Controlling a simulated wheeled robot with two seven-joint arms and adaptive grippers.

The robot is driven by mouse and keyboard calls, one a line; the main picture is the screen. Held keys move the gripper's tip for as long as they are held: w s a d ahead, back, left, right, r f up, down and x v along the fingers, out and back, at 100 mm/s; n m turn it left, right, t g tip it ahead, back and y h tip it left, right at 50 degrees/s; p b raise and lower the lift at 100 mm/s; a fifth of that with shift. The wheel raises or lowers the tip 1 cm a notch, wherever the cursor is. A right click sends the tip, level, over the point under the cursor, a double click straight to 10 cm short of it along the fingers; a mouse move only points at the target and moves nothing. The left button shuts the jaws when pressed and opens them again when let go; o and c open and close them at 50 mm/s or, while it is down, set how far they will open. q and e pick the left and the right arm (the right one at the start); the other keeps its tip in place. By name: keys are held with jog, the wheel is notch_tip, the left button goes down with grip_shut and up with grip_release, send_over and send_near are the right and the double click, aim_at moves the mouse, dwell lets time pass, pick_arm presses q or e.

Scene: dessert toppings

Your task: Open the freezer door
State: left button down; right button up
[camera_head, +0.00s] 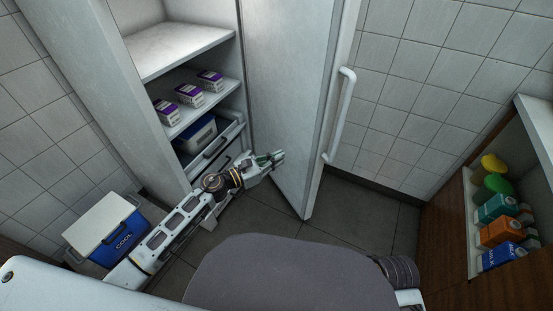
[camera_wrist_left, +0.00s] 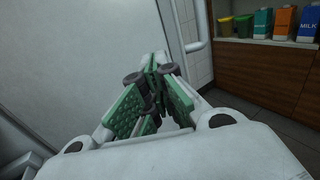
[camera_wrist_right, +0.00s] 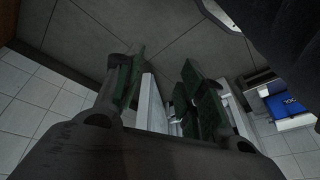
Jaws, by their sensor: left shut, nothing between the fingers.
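The white freezer door (camera_head: 285,95) stands swung well open to the right of the freezer body (camera_head: 165,120), with shelves showing inside. Its long white handle (camera_head: 341,115) is on the outer face. My left gripper (camera_head: 280,157) is shut and empty, in front of the opening and close to the door's inner face; I cannot tell if it touches. In the left wrist view its green-padded fingers (camera_wrist_left: 155,68) meet beside the door panel (camera_wrist_left: 85,60). My right gripper (camera_wrist_right: 160,85) is open and empty over the floor, its fingers apart.
Purple-and-white boxes (camera_head: 190,95) stand on a freezer shelf. A blue-and-white cooler (camera_head: 108,229) sits on the floor at left. A wooden cabinet (camera_head: 445,245) at right holds cartons (camera_head: 500,231) and yellow and green containers. Tiled floor (camera_head: 365,205) is clear beyond the door.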

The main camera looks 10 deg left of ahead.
aim_at(311, 143)
pick_arm(q)
jog(key=x, duration=0.9)
jog(key=shift+w+d+b, duration=0.2)
jog(key=shift+d+b, duration=0.05)
jog(key=shift+b, duration=0.05)
jog(key=shift+x, duration=1)
jog(key=shift+w+d, duration=0.25)
pick_arm(e)
jog(key=shift+s+a+r, duration=0.1)
jog(key=shift+s+r, duration=0.15)
jog(key=shift+r, duration=0.3)
pick_arm(q)
jog(key=shift+r, duration=0.1)
pick_arm(e)
jog(key=shift+w, duration=0.1)
